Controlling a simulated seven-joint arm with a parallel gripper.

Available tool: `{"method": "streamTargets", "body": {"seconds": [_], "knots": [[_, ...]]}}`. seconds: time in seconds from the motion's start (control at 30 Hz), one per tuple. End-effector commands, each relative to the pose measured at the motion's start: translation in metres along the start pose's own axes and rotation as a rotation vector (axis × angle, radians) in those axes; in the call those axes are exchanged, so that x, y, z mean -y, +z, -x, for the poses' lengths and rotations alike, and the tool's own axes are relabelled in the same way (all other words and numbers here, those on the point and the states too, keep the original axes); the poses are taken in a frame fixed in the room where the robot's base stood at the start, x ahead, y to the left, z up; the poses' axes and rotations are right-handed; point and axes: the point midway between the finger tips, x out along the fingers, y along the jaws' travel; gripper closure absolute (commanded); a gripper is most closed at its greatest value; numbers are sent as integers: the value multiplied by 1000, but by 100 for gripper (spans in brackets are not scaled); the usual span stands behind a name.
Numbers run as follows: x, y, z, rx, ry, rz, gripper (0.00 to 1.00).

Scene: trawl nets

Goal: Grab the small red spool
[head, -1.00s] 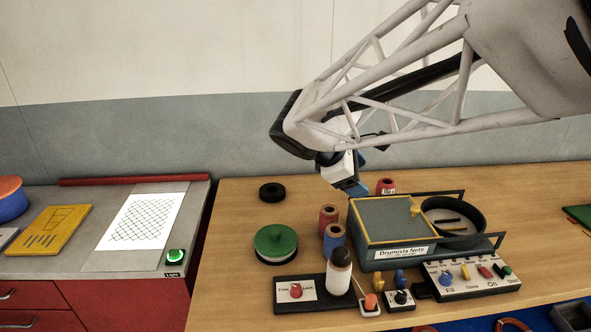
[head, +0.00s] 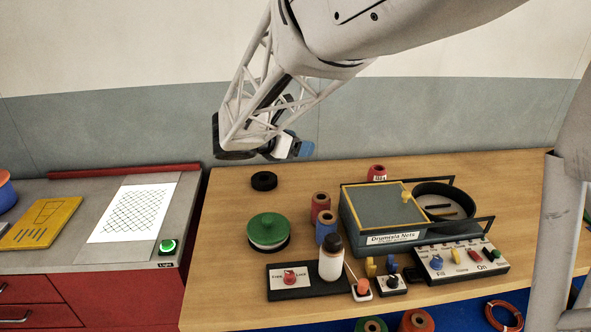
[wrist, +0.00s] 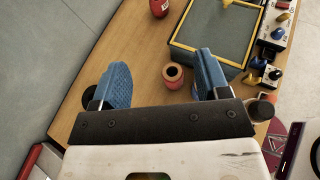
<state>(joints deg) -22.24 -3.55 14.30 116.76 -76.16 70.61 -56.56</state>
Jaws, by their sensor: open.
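Two red spools stand upright on the wooden bench. One, dark red with a tan top (head: 320,205), is left of the grey-green box; in the wrist view this spool (wrist: 174,79) appears between my fingers, well below them. The other, brighter red with a pale label (head: 377,173), stands behind the box; it also shows at the top edge of the wrist view (wrist: 159,7). I cannot tell for sure which is the smaller. My gripper (head: 302,151), with blue fingers, hangs above the back of the bench. It is open and empty (wrist: 162,65).
A blue spool (head: 327,227) stands just in front of the dark red one. Around them are a green-lidded tin (head: 267,229), a black ring (head: 264,181), a bottle (head: 331,260) and the box (head: 370,225). The bench is clear between the black ring and the labelled spool.

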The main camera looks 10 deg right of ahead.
Motion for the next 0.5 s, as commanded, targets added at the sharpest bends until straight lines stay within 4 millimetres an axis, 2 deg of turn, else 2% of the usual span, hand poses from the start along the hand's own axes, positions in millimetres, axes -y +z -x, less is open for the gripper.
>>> {"method": "streamTargets", "body": {"seconds": [0.37,0.5], "knots": [[1,-71,-30,-2,-3,3,31],[1,-105,-44,-3,-3,4,31]]}}
